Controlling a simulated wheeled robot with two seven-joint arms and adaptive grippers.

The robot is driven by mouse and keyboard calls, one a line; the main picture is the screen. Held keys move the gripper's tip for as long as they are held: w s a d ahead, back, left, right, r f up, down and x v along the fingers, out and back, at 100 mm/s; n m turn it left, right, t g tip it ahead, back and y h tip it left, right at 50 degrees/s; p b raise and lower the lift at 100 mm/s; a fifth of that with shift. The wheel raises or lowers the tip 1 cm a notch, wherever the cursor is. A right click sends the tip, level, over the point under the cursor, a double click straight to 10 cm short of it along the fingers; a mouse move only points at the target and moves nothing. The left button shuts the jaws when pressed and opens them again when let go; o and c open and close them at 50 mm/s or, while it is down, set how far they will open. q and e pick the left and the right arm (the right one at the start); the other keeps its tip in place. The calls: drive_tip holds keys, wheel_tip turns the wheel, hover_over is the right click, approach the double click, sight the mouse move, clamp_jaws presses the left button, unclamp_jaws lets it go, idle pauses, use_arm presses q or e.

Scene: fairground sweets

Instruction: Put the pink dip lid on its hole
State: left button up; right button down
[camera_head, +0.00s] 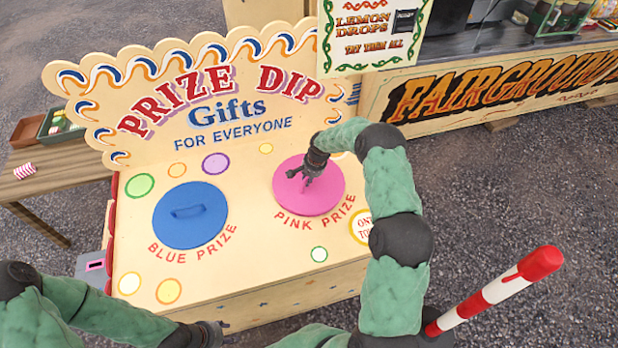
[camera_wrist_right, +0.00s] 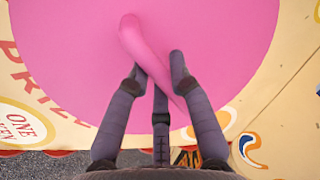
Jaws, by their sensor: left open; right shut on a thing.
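The round pink lid (camera_head: 325,197) is at the right of the prize dip board, just above the words "PINK PRIZE". It lies flat or nearly flat; I cannot tell whether it is seated or slightly raised. Its hole is not visible. My right gripper (camera_head: 308,178) points down at the lid's middle and is shut on its handle. In the right wrist view, the pink handle (camera_wrist_right: 137,38) runs between the dark fingers (camera_wrist_right: 158,78), and the lid (camera_wrist_right: 75,45) fills most of the picture. My left gripper (camera_head: 222,330) is open, low at the board's front edge, away from the lid.
A blue lid (camera_head: 190,225) with a handle lies left of the pink one on the cream board (camera_head: 245,270). The "PRIZE DIP" sign (camera_head: 150,75) stands behind. A red-and-white striped pole (camera_head: 495,290) rises at the right front. A wooden table (camera_head: 60,175) is at the left.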

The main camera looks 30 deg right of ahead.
sight(314, 188)
drive_tip(key=shift+f+b, duration=0.45)
drive_tip(key=shift+f, duration=0.2)
idle(0.6)
drive_tip(key=c, duration=1)
unclamp_jaws()
drive_tip(key=shift+c, duration=0.2)
drive_tip(key=shift+a, duration=0.1)
drive_tip(key=v, duration=1.2)
